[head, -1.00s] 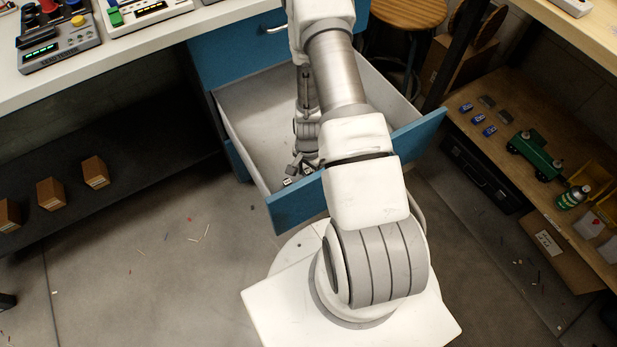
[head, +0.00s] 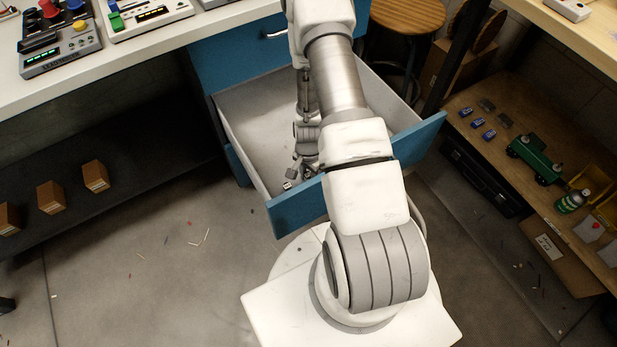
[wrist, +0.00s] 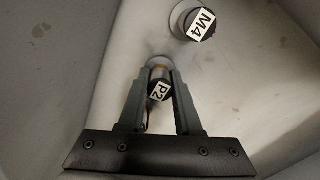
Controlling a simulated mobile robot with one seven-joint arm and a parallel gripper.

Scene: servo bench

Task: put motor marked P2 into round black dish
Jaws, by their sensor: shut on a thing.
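The motor marked P2 (wrist: 158,90) shows in the wrist view, a small dark cylinder with a white label, between my gripper's fingers. My gripper (wrist: 156,78) is shut on it, inside the open drawer. In the head view my gripper (head: 298,172) is low in the drawer near its front, partly hidden by my arm. I see no round black dish in either view.
The blue-fronted drawer (head: 285,213) is open, its walls close around my gripper. A workbench with control boxes (head: 60,45) is at upper left. A stool (head: 408,13) stands behind.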

